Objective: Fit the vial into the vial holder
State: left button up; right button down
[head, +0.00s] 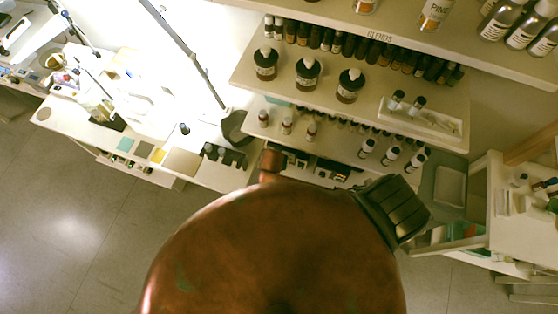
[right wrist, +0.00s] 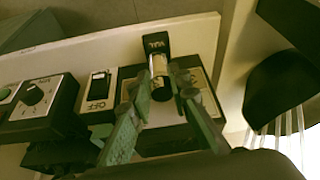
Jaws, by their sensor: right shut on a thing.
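In the right wrist view my right gripper (right wrist: 157,88) is shut on a small vial (right wrist: 159,68) with a pale body and a dark end toward the camera. The vial's far end overlaps a black holder (right wrist: 154,42) labelled "VIAL". I cannot tell whether the vial is inside the holder or only in front of it. In the head view a large copper vessel (head: 280,250) covers the lower middle and hides the grippers. My left gripper is not in view.
Beside the holder, in the right wrist view, are a black box with a pale face (right wrist: 205,92), an OFF switch panel (right wrist: 98,88) and a dial unit (right wrist: 38,105). A dark cone (right wrist: 285,90) stands right. The head view shows shelves of bottles (head: 309,74) behind the vessel.

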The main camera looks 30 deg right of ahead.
jog(key=shift+w+d, duration=0.2)
jog(key=shift+w, duration=0.05)
jog(key=shift+w+d+r, duration=0.1)
jog(key=shift+w+d, duration=0.3)
notch_tip(320, 180, down, 3)
jog(key=shift+r, duration=0.15)
jog(key=shift+f, duration=0.5)
jog(key=c, duration=1.8)
grip_release()
jog(key=v, duration=1.2)
jog(key=shift+p, duration=0.45)
